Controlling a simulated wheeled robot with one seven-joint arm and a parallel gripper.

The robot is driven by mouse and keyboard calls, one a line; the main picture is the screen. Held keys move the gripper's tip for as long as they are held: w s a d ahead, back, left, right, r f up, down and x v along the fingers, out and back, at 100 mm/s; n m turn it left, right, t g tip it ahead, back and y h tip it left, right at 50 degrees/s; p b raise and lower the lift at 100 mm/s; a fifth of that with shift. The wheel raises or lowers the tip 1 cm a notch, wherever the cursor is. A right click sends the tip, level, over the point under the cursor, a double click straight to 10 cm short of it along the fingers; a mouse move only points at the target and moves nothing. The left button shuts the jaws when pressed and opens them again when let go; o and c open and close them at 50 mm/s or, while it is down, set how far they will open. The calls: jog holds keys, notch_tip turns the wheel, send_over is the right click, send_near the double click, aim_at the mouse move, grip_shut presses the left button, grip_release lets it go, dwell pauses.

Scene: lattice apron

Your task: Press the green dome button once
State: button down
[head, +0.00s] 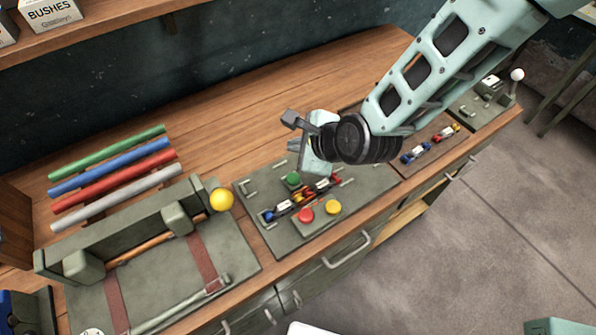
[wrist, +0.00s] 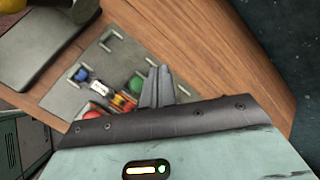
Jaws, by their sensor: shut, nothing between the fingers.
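The green dome button (head: 293,179) sits on a grey-green panel (head: 262,186) at the middle of the bench, toward the panel's back edge. In the wrist view the green dome (wrist: 136,84) shows just left of my fingers. My gripper (head: 293,145) is shut and empty, held above the panel, behind and above the green button in the head view. In the wrist view my gripper's fingers (wrist: 160,72) are together, apart from the button as far as I can tell. A red button (head: 306,215) and a yellow button (head: 333,207) sit on the panel's front part.
Small blue, white, orange and red parts (head: 283,207) lie in a row between the green button and the front buttons. A yellow ball knob (head: 222,199) stands left of the panel. Coloured rods (head: 110,167) lie at the left. Bare bench wood (head: 250,110) is clear behind.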

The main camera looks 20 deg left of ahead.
aim_at(293, 176)
notch_tip(293, 176, down, 9)
jog(key=b, duration=0.6)
jog(key=shift+r, duration=0.1)
dwell(2.0)
jog(key=shift+f+b, duration=0.4)
jog(key=shift+b, duration=0.15)
jog(key=shift+f+b, duration=0.8)
jog(key=shift+f, duration=0.15)
dwell(0.7)
dwell(0.4)
jog(key=shift+r+p, duration=0.9)
jog(key=shift+r, duration=0.45)
jog(key=shift+r, duration=0.15)
jog(key=shift+r+p, duration=1.55)
jog(key=shift+r, duration=0.8)
